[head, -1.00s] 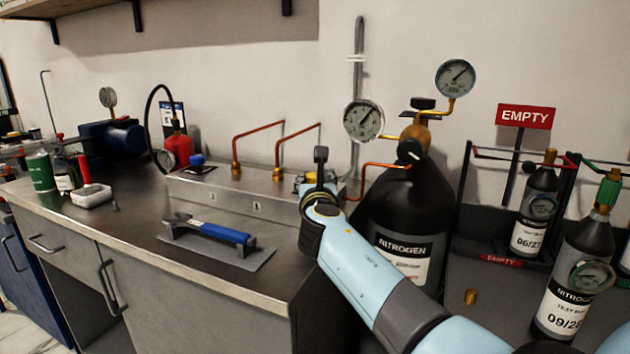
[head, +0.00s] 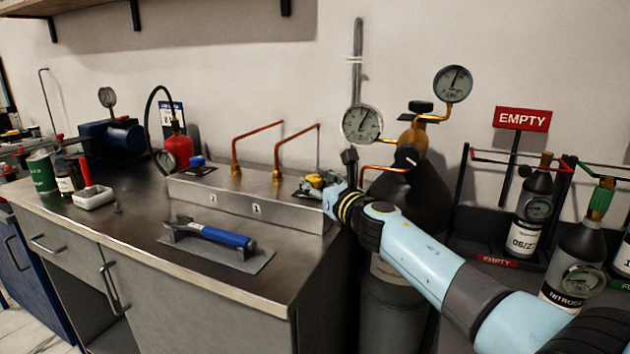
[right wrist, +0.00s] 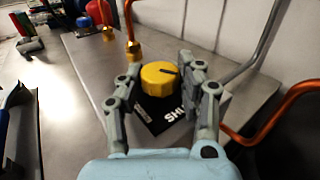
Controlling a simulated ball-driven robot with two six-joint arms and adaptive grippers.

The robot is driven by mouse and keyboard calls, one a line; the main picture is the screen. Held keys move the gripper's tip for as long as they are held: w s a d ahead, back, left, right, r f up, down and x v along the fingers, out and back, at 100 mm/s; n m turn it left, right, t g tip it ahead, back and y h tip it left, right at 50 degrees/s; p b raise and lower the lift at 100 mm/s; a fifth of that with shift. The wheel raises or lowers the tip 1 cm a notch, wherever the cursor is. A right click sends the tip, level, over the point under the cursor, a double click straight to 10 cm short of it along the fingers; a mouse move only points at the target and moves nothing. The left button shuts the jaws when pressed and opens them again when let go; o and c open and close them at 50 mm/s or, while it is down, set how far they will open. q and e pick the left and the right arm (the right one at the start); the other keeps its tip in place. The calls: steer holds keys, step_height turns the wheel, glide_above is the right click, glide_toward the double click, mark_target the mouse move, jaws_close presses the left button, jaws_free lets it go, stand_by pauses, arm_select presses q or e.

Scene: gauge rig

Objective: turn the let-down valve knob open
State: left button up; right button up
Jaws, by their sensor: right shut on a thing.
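The let-down valve knob (right wrist: 160,78) is yellow, with a dark pointer line on its top, and stands over a black plate with white letters, partly hidden, that begin "SHU". In the right wrist view my right gripper (right wrist: 163,84) has one finger on each side of the knob and is shut on it. In the head view the knob (head: 315,181) shows at the right end of the steel block, partly behind my right gripper (head: 332,188). My left gripper is not in view.
Copper pipes (head: 278,150) rise from the steel block (head: 240,204). A gas cylinder (head: 385,305) with two gauges stands right of the bench, partly behind my arm.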

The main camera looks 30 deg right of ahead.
steer(key=shift+d+f+n+y+b, duration=0.15)
steer(key=shift+n+y+b, duration=0.15)
steer(key=shift+n+y, duration=0.35)
steer(key=n+g+y+b, duration=0.1)
steer(key=n+y+b, duration=0.1)
steer(key=y+b, duration=0.1)
steer(key=n+g+y+b, duration=0.1)
steer(key=n+y+b, duration=0.1)
steer(key=y+b, duration=0.2)
steer(key=shift+w+d+f+n+g+b, duration=0.1)
steer(key=shift+w+d+n+g+b, duration=0.05)
steer(key=shift+n+g+b, duration=0.15)
steer(key=shift+r+n+g+y+b, duration=0.25)
steer(key=shift+n+g+y+b, duration=0.2)
steer(key=shift+y+b, duration=0.4)
steer(key=o, duration=1.2)
